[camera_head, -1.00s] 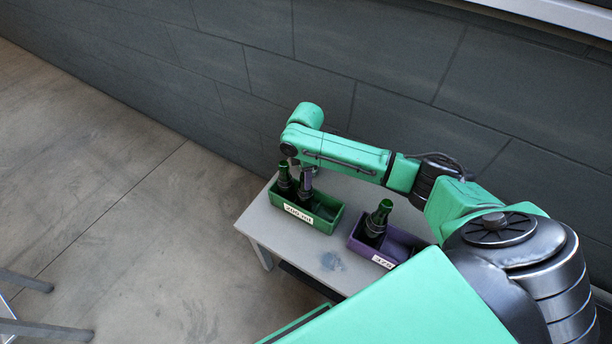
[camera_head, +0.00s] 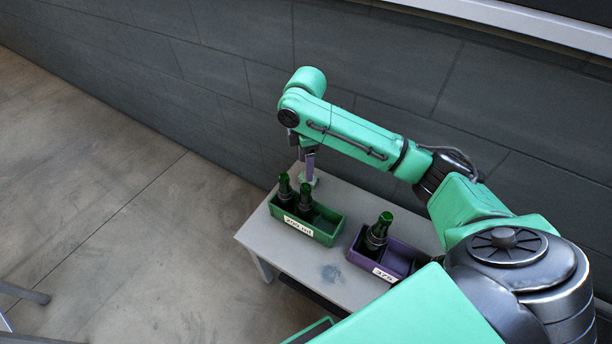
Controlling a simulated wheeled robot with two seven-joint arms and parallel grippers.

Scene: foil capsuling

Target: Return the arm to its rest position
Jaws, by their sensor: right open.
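My right arm reaches in from the right over a small grey table (camera_head: 325,273). My right gripper (camera_head: 309,178) hangs under the arm's end, above the table's back left part, behind the green box. It is open and appears to hold nothing. Two dark green bottles, one at the left (camera_head: 284,189) and one beside it (camera_head: 305,197), stand upright in the green box (camera_head: 318,236). Another dark green bottle (camera_head: 378,230) stands in the purple box (camera_head: 405,252). My left gripper is not in view.
Both boxes carry white labels on their front walls. A dark grey block wall (camera_head: 190,60) rises close behind the table and arm. Bare concrete floor (camera_head: 120,230) lies open to the left. Grey metal legs (camera_head: 25,293) show at the lower left.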

